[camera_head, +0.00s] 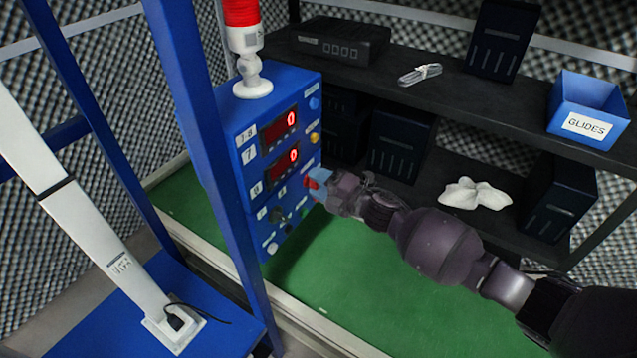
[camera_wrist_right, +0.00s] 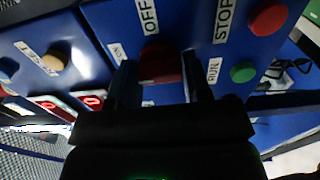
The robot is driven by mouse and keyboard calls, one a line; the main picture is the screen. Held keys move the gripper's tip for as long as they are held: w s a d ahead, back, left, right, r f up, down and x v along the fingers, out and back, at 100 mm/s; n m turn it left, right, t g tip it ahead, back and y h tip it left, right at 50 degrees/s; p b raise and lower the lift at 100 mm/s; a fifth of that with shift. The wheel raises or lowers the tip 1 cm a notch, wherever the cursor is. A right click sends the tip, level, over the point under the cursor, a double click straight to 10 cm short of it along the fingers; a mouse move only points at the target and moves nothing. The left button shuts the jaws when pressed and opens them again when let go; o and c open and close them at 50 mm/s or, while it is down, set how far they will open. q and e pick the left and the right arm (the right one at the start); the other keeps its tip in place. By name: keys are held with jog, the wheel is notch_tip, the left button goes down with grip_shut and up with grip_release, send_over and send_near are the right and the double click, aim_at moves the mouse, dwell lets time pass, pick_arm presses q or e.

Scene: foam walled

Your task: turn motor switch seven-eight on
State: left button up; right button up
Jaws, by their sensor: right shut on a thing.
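The blue control box (camera_head: 233,119) stands on the left of the green mat in the head view. It carries a "7-8" label and two red displays that each read 0. My right gripper (camera_head: 316,186) reaches the box's right face. In the right wrist view my right gripper (camera_wrist_right: 162,85) has its dark fingers on either side of a red switch knob (camera_wrist_right: 160,63) and is shut on it. An OFF label (camera_wrist_right: 148,17) sits just above the knob. My left gripper is not in view.
A red button (camera_wrist_right: 268,18) by STOP and a green button (camera_wrist_right: 243,73) by RUN lie right of the knob. A blue upright post (camera_head: 205,120) stands close left of the box. A dark shelf (camera_head: 450,100) holds boxes and a GLIDES bin (camera_head: 588,100) behind my arm.

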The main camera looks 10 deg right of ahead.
dwell(0.3)
jog(key=o, duration=0.9)
jog(key=shift+s+d, duration=0.1)
jog(key=v, duration=1)
jog(key=shift+s+d+p, duration=0.2)
jog(key=shift+d+p, duration=0.05)
jog(key=shift+p, duration=0.15)
